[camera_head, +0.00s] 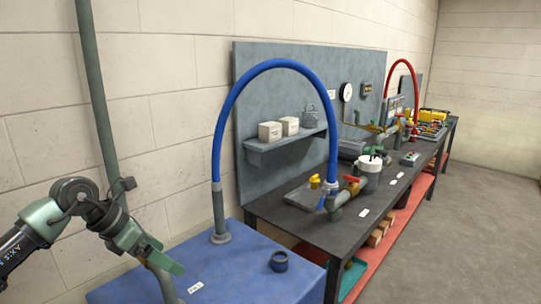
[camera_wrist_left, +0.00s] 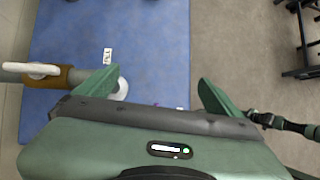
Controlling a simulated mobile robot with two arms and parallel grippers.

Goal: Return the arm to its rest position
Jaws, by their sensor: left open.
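My left gripper (camera_head: 166,256) is in the lower left of the head view, beside the grey-green upright pipe (camera_head: 97,90) and above the blue table (camera_head: 245,258). In the left wrist view my left gripper (camera_wrist_left: 160,92) has its two green fingers spread wide. The head view does not show the right arm.
A blue hose (camera_head: 216,130) arches from the blue table to the dark workbench (camera_head: 300,222). A dark ring (camera_head: 279,262) and a white tag (camera_head: 195,287) lie on the blue table. Floor at right is clear.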

